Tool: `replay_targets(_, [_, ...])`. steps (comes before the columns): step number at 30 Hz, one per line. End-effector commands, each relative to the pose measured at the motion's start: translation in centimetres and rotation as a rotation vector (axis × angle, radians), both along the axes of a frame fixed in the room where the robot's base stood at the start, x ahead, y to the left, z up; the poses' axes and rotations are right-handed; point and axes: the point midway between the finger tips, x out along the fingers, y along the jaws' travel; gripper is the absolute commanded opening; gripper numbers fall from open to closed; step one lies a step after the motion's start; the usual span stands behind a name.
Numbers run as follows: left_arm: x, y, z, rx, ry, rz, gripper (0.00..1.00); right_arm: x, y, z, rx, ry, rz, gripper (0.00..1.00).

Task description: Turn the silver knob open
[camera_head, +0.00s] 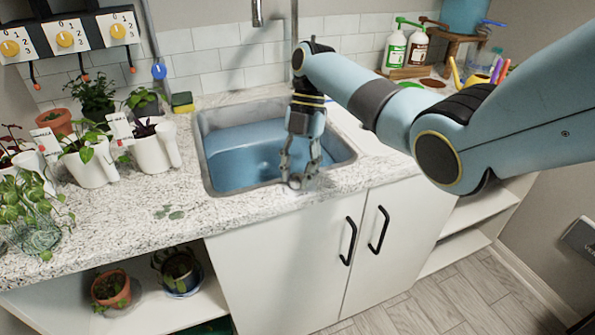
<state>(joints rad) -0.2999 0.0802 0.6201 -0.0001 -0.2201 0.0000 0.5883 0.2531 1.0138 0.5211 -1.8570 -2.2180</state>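No silver knob shows clearly in the head view. A silver tap spout (257,14) hangs over the sink at the top, and its upright pipe (294,22) is partly cut off by the frame and my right arm. A round blue knob (158,71) sits on a grey pipe at the back wall. My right gripper (301,177) points down over the front rim of the sink (222,188). Its fingers look apart, with nothing seen between them. The counter behind the sink is partly hidden by my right arm. My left gripper is out of view.
Three yellow dials (65,39) are on a wall panel at upper left. Potted plants (153,150) crowd the left counter. A sponge (182,102) lies behind the sink's left corner. Bottles (395,50) stand at back right. The counter left of the sink front is mostly clear.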

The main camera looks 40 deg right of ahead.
Motion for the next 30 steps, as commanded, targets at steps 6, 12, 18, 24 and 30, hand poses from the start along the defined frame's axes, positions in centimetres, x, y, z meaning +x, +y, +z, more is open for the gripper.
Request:
replay_targets(6, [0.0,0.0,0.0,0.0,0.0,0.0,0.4,0.0,0.0,0.0,0.0,0.0,0.0,0.52])
replay_targets(12, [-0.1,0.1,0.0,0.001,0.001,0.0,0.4,0.0,0.0,0.1,0.0,0.0,-0.001,0.52])
replay_targets(18, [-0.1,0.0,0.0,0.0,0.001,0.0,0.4,0.6,-0.8,2.2,-0.001,-0.004,-0.001,0.52])
replay_targets(24, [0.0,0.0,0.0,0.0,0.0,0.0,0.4,1.3,-1.9,5.4,-0.001,-0.002,-0.002,0.52])
replay_targets(30, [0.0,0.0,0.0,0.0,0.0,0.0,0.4,1.6,-2.4,6.8,0.0,0.0,-0.001,0.52])
